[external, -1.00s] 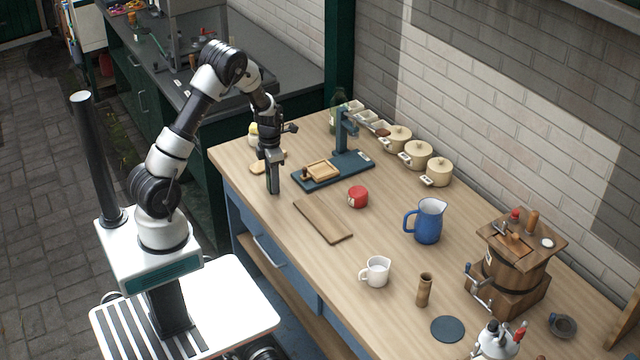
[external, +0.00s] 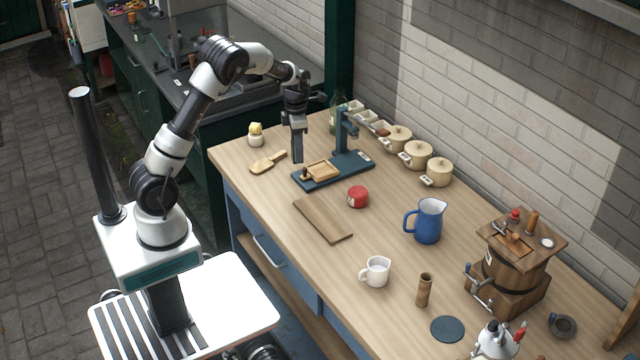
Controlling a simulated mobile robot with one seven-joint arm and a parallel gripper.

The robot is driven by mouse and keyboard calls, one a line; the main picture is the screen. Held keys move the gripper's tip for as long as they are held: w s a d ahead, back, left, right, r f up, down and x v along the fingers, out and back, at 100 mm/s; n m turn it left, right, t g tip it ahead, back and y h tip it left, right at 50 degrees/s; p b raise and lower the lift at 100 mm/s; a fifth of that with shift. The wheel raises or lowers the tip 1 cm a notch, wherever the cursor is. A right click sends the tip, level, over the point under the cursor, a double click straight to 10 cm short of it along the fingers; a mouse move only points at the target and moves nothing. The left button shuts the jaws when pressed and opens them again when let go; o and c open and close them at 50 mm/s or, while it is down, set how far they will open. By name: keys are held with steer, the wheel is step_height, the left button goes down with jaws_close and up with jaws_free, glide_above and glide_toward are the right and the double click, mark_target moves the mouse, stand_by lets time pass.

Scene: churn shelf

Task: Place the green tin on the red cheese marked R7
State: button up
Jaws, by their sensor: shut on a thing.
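The red cheese (external: 358,197) is a small red round block with a pale label on its side. It stands on the wooden table, right of the brown board; the label is too small to read. My gripper (external: 297,157) points down above the left part of the blue-grey press stand. It is shut on a dark, narrow thing that I take to be the green tin; at this size I cannot clearly part the tin from the fingers. No other green tin shows on the table. The cheese is right of and nearer than my gripper, with nothing seen on top.
The press (external: 345,140) rises right beside my gripper, with a wooden tray (external: 321,171) on its base. A brown board (external: 322,220) lies left of the cheese. A blue jug (external: 428,221), a white cup (external: 376,272) and lidded pots (external: 418,155) stand farther right.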

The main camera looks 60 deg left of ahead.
steer(key=w+d+r+m, duration=0.2)
steer(key=w+d, duration=0.4)
steer(key=w, duration=0.1)
steer(key=m, duration=0.3)
glide_toward(358, 191)
step_height(358, 191, down, 5)
steer(key=shift+f+p, duration=0.15)
steer(key=shift+p, duration=0.4)
steer(key=shift+f, duration=0.1)
steer(key=shift+f, duration=0.15)
steer(key=o, duration=1.1)
